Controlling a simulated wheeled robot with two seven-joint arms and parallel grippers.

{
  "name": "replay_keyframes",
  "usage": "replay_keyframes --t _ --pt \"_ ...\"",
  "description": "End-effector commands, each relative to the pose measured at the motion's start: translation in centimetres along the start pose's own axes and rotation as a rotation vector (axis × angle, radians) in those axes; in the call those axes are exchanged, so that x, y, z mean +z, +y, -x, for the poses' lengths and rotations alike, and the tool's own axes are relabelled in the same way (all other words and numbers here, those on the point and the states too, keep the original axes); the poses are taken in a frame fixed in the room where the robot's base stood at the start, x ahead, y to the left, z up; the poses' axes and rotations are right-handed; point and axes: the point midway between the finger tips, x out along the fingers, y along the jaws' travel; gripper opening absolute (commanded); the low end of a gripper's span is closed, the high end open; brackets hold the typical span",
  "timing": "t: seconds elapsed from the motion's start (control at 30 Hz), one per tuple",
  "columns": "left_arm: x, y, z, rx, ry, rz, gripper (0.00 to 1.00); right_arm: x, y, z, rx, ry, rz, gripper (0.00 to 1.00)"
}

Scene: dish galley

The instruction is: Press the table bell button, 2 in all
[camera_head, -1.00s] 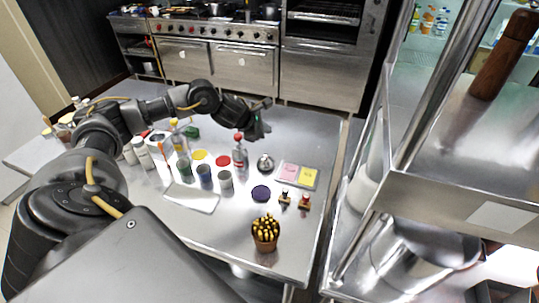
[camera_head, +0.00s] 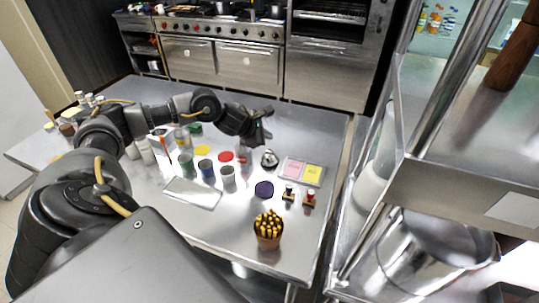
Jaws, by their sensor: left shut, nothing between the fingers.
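The table bell (camera_head: 269,158) is a small silver dome on the metal table, in the middle of the camera_head view, just left of a tray with a pink and a yellow pad. My left gripper (camera_head: 264,127) is shut and empty. It is above the table and shows just above the bell in the picture, apart from it. The bell's top is in view. My right gripper is not in view.
The pad tray (camera_head: 303,172), two small stamps, a dark purple disc (camera_head: 264,189) and a cup of yellow sticks (camera_head: 268,233) lie near the bell. Several cups and bottles crowd the left. A metal shelf (camera_head: 440,190) stands right of the table.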

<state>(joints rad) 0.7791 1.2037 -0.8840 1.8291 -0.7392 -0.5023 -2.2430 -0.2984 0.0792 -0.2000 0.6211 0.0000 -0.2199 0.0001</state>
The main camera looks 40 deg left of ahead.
Motion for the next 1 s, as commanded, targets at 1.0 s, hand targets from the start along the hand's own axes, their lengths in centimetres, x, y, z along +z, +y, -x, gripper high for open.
replay_keyframes --t 1.0 --pt "-1.7 -1.9 -2.5 0.0 -0.001 -0.001 0.0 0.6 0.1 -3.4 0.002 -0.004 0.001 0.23"
